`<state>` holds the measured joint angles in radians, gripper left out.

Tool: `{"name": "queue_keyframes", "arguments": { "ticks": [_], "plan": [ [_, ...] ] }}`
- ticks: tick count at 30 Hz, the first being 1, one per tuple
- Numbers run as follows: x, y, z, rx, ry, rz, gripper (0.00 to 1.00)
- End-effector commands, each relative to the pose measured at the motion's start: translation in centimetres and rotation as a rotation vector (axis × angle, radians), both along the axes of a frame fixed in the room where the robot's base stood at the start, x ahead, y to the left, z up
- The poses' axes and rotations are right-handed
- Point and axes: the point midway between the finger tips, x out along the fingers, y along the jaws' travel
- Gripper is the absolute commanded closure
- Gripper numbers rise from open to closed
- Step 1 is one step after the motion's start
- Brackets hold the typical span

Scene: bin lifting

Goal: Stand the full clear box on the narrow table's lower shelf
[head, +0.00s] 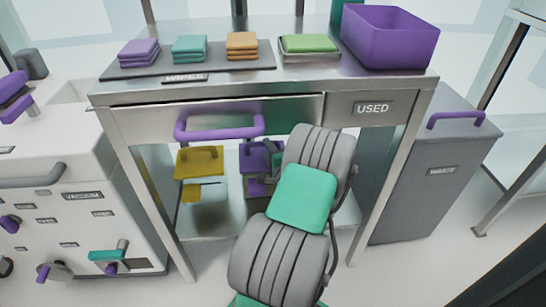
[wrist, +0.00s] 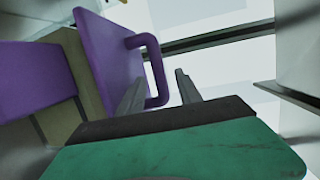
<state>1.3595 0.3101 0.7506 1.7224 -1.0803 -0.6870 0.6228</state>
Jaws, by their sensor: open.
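My gripper (wrist: 158,90) is open in the wrist view, with one finger on each side of a purple handle. The handle (wrist: 156,72) stands out from a purple panel (wrist: 108,55); I cannot tell whether the fingers touch it. In the head view my arm hides most of my gripper and part of a purple object (head: 250,158) under the steel table. A yellow-topped object with a handle (head: 198,160) and pale, seemingly see-through lower part is left of it. I cannot surely identify the full clear box. The steel table's lower shelf (head: 228,215) is partly hidden by my arm.
The steel tabletop (head: 300,80) carries folded cloth stacks (head: 190,48), a green cloth on a tray (head: 308,44) and a purple bin (head: 388,38). A purple drawer handle (head: 220,128) juts out above the shelf. A grey lidded bin (head: 425,185) stands right, a white cabinet (head: 70,205) left.

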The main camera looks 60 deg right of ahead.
Motion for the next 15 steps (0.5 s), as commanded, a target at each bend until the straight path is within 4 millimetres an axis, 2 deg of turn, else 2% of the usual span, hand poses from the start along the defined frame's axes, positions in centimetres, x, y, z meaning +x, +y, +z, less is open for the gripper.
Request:
{"name": "queue_keyframes", "arguments": {
  "ticks": [9,15],
  "plan": [
    [-6.6,4.3,1.3,0.001,-0.003,-0.007,0.59],
    [-8.5,5.7,1.4,-0.001,-0.002,-0.004,0.59]
  ]
}}
